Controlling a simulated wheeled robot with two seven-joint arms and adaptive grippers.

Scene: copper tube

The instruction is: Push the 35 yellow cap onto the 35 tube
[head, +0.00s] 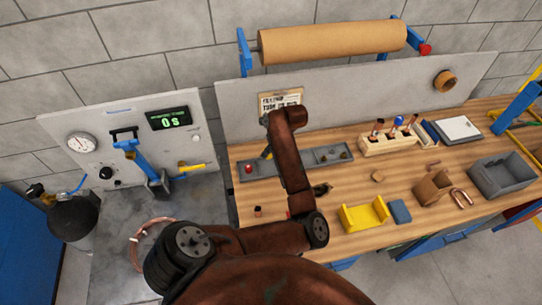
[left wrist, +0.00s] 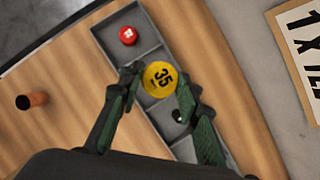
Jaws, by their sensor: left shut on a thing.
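The yellow cap (left wrist: 160,78) marked 35 sits between the fingertips of my left gripper (left wrist: 157,84), which is shut on it, in the left wrist view. The cap is over the grey compartment tray. In the head view my left gripper (head: 266,153) is mostly hidden behind my arm, above the tray's left part. A short copper piece with a dark end (left wrist: 32,101) is on the wood at the left of the wrist view. I cannot read a 35 on any tube. My right gripper is in neither view.
The grey tray (head: 318,165) holds a red cap (left wrist: 128,36) and small dark parts. A wooden block (head: 387,144) with tools, a yellow holder (head: 364,216) and a grey bin (head: 502,176) stand to the right. A copper coil (head: 143,246) lies at left.

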